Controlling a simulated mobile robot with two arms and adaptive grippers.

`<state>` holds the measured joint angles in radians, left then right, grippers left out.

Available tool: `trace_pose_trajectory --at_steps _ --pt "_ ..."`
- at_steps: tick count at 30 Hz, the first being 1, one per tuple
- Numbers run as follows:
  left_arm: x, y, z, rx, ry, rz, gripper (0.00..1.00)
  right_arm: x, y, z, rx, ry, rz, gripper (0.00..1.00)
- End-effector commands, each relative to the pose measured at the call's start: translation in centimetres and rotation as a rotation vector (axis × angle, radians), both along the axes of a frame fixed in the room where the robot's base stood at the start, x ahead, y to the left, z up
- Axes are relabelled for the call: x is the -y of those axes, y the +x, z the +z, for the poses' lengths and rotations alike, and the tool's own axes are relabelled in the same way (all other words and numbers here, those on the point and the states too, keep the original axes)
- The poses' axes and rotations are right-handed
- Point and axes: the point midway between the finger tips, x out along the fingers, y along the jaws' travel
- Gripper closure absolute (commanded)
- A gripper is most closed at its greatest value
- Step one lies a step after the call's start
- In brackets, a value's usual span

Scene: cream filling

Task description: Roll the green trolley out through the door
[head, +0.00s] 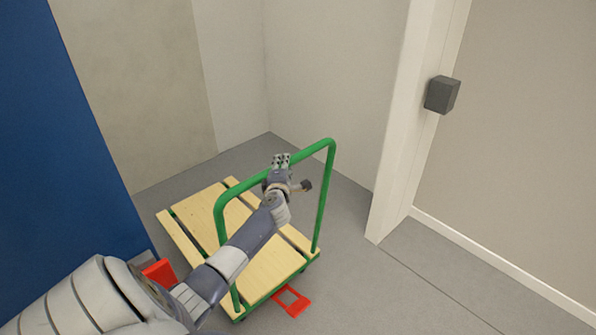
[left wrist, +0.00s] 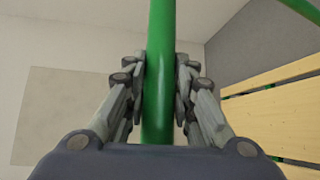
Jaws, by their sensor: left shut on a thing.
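The green trolley has a wooden slatted deck (head: 206,203) and a green tube handle (head: 321,147) at its near end. It stands on the grey floor in the head view. My left gripper (head: 281,160) is shut on the top bar of the handle. In the left wrist view its fingers lie on both sides of the green bar (left wrist: 161,70), and the deck (left wrist: 275,112) shows at the right. My right gripper is in neither view. A white door frame post (head: 395,125) stands to the right of the trolley. My left arm hides part of the deck.
A blue panel (head: 65,130) stands close on the left. A dark grey box (head: 442,94) is fixed by the white post. Red brackets (head: 292,301) lie low at the trolley's near end. Grey floor (head: 420,275) is clear at the lower right.

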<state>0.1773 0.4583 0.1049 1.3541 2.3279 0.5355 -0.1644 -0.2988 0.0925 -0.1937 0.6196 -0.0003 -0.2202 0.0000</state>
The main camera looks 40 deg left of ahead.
Motion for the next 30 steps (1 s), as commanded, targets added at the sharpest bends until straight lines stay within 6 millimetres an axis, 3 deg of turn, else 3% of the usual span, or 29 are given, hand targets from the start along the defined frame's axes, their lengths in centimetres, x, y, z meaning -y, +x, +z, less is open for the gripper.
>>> trace_pose_trajectory --at_steps 8,9,12,23,30 --pt "-0.2 0.1 0.2 0.006 0.000 -0.001 1.00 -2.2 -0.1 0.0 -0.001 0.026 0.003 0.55" --pt "-0.2 0.1 0.2 0.006 0.000 0.000 0.71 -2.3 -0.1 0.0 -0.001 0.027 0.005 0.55" --pt "-0.2 0.1 0.2 0.005 0.000 0.000 0.55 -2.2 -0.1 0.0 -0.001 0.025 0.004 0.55" --pt "0.0 -0.1 0.1 0.003 0.000 0.000 0.55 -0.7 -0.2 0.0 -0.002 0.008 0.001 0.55" --pt "1.6 -1.9 0.4 0.002 -0.001 -0.002 0.55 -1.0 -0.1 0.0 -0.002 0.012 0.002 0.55"
